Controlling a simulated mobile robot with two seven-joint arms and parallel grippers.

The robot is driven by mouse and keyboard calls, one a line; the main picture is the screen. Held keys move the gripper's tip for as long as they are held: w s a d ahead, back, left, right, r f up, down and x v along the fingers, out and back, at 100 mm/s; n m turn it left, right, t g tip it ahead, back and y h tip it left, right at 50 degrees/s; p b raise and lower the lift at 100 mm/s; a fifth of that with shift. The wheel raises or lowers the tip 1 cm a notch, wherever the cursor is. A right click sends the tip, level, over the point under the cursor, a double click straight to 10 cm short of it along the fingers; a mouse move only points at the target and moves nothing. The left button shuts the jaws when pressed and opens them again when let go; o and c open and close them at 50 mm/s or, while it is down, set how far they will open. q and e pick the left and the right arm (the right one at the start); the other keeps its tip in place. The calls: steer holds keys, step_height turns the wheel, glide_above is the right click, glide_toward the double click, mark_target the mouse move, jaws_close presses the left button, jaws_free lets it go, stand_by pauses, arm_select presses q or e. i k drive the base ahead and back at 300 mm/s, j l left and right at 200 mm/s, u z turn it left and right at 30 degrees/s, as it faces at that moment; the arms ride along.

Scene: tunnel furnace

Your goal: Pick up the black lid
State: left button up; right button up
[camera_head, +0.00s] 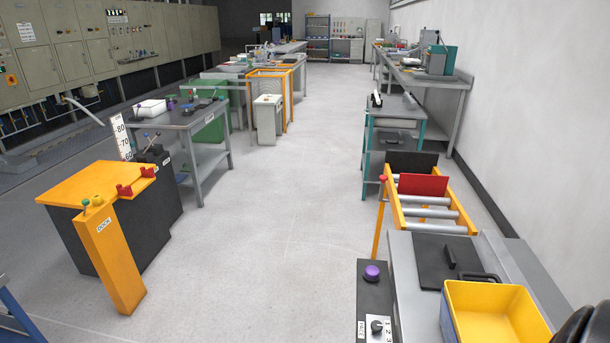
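A flat black lid (436,263) with a raised black handle lies on the grey bench top (408,283) at the lower right. It lies just behind a yellow bin (492,311) with a dark handle, which overlaps its near right corner in the picture. Neither of my grippers shows in the head view. A dark rounded shape cut off at the bottom right corner may be part of my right arm; no fingers can be made out on it.
Behind the lid is an orange roller conveyor (432,212) with red and black plates. A control box with a purple button (371,272) stands left of the bench. An orange and black stand (112,215) is at left. The floor aisle between is clear.

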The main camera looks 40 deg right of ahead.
mark_target(440, 258)
steer(key=i+z, duration=0.45)
steer(key=i+j+z, duration=0.2)
steer(key=i+z, duration=0.25)
steer(key=i+j+z, duration=0.45)
steer(key=i+z, duration=0.2)
steer(key=z, duration=0.25)
steer(key=i+j+z, duration=0.1)
steer(key=i+z, duration=0.15)
steer(key=z, duration=0.2)
steer(key=i+j+z, duration=0.15)
steer(key=z, duration=0.25)
steer(key=i+j+z, duration=0.2)
steer(key=z, duration=0.25)
